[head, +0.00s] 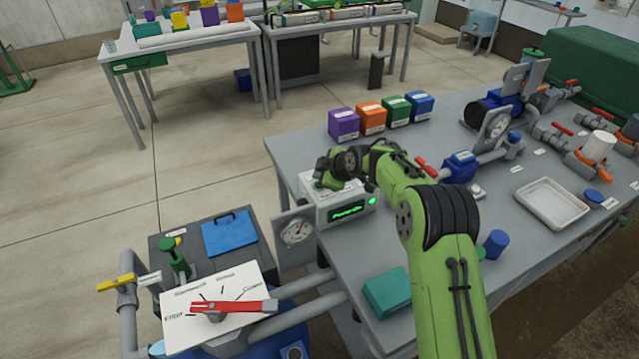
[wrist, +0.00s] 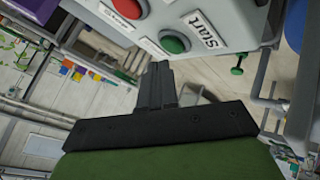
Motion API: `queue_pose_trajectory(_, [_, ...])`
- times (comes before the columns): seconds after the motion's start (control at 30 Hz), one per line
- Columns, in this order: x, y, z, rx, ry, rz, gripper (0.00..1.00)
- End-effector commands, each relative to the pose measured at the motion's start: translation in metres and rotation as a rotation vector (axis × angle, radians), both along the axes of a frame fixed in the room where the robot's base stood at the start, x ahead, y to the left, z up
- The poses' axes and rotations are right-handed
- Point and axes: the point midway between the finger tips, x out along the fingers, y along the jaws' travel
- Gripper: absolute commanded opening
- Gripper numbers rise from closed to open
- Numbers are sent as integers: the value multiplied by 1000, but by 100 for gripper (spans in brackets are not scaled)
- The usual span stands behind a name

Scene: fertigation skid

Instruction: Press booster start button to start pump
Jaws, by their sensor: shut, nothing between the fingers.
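The white-grey control box (head: 340,202) stands at the near left edge of the grey bench. Its front display (head: 349,211) shows green text that appears to read "Pump On", with a lit green lamp (head: 373,201) beside it. In the wrist view, the green button (wrist: 175,43) sits beside the "Start" label (wrist: 203,32), with a red button (wrist: 131,7) to its left. My gripper (wrist: 160,66) is shut and empty, its fingertips just below and left of the green button in the picture. I cannot tell whether they touch it. In the head view my arm's end is over the box's top and hides the buttons.
Purple, orange, green and blue boxes (head: 383,112) stand behind the control box. A gauge (head: 296,232) and pipes are at its left. A red-handled selector (head: 228,307) is at the front left. A teal box (head: 387,292) and white tray (head: 551,204) lie on the bench.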

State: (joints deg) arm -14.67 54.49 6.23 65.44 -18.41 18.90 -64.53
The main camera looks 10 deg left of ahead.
Motion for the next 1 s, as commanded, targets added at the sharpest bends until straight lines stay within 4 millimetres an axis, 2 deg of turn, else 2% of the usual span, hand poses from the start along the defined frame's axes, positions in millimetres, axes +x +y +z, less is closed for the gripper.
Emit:
queue_pose_trajectory(0.5, [0,0,51,1,-2,0,0])
queue_pose_trajectory(1.0, [0,0,49,1,-1,1,0])
